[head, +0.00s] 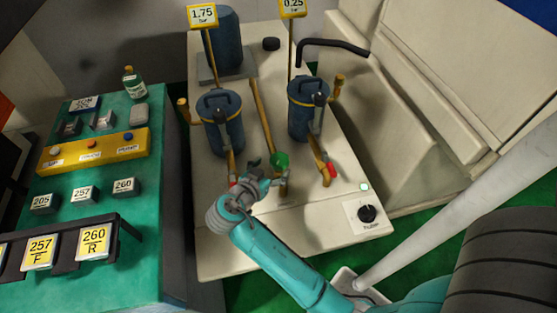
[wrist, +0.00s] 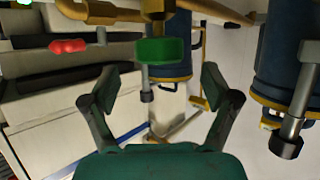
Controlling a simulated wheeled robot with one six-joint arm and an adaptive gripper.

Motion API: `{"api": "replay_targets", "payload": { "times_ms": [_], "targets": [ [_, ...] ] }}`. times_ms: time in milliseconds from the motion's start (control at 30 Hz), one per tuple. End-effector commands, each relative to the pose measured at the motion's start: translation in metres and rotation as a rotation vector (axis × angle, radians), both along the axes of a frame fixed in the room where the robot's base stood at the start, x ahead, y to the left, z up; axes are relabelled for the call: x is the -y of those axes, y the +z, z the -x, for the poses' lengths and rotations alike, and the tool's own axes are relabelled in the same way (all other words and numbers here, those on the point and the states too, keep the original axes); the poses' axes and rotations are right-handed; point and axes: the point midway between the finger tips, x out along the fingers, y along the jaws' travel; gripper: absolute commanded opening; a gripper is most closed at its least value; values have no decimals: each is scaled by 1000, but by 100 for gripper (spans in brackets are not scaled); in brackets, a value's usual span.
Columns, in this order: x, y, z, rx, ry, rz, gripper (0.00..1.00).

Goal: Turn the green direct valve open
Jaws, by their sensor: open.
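The green valve handle (head: 280,160) sits on the pipework between the two blue filter housings in the head view. In the wrist view the green handle (wrist: 160,50) is just ahead of the fingers, near the middle top. My gripper (head: 260,168) is close to the left of the handle in the head view. In the wrist view my gripper (wrist: 160,88) has its fingers spread wide, with nothing between the tips. The handle appears beyond the fingertips; I cannot tell whether anything touches.
Blue housings (head: 220,125) and (head: 308,108) stand on the cream bench (head: 230,255). A red handle (head: 331,170) is at right; it also shows in the wrist view (wrist: 68,46). A black knob (head: 367,213) is on the front panel. A green table (head: 150,215) stands left.

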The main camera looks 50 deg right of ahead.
Motion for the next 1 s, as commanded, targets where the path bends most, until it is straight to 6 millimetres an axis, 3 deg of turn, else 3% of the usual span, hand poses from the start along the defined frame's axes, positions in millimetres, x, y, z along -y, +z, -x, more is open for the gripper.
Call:
{"api": "replay_targets", "payload": {
  "times_ms": [300, 733, 1000],
  "targets": [
    [40, -17, -9, -2, -1, 0, 87],
    [47, -20, -12, 0, 1, 1, 87],
    [47, -20, -12, 0, 1, 1, 26]
  ]
}}
